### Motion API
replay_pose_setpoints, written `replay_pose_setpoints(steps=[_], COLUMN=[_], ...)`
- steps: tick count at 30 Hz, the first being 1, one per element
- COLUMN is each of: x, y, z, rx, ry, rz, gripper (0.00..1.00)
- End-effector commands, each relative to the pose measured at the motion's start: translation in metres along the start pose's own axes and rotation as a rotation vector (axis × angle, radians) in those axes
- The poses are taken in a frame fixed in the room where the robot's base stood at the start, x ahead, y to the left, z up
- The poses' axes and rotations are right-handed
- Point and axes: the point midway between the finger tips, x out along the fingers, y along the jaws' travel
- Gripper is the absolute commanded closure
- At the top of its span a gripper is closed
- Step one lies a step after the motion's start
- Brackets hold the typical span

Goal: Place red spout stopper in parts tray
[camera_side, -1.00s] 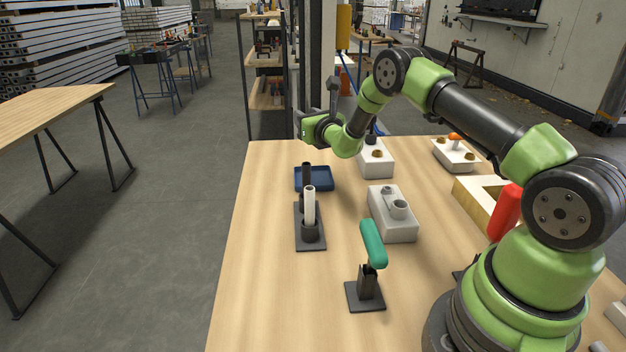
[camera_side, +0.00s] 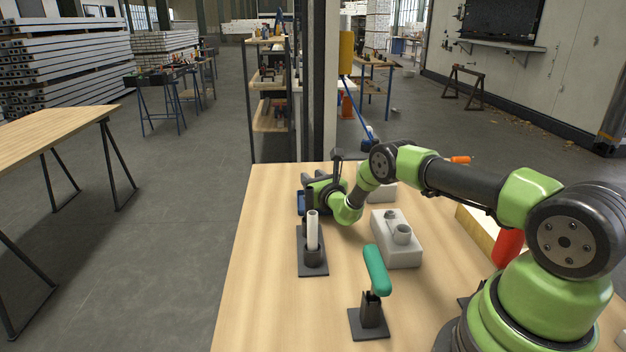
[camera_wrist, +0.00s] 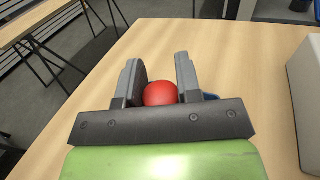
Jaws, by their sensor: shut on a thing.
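The red spout stopper (camera_wrist: 160,93) shows as a round red top between my gripper's two grey fingers in the wrist view. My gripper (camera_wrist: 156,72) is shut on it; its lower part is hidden. In the side view my gripper (camera_side: 309,184) is low at the far left part of the table, over or right beside the blue parts tray (camera_side: 301,204). The stopper cannot be made out there. The tray is mostly hidden by my gripper; a bit of blue (camera_wrist: 210,97) shows right of the fingers in the wrist view. I cannot tell the stopper's height above the tray.
A white tube (camera_side: 312,231) stands upright in a dark holder just in front of my gripper. A grey-white block (camera_side: 396,246) with round fittings is to the right. A teal-handled piece (camera_side: 376,270) stands nearer the front. The table's left side is clear.

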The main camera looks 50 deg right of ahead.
Motion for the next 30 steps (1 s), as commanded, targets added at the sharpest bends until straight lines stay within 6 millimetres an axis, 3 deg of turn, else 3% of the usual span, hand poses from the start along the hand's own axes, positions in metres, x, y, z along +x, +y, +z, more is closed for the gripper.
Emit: replay_pose_setpoints(steps=[17, 18, 20, 30], x=[-0.002, -0.002, -0.002, -0.002], y=[0.000, 0.000, 0.000, 0.000], z=[-0.017, -0.017, -0.017, -0.015], rx=[0.000, 0.000, 0.000, 0.001], ry=[0.014, 0.015, 0.017, 0.017], rz=[0.002, 0.002, 0.002, 0.002], gripper=[0.94, 0.59, 0.45, 0.43])
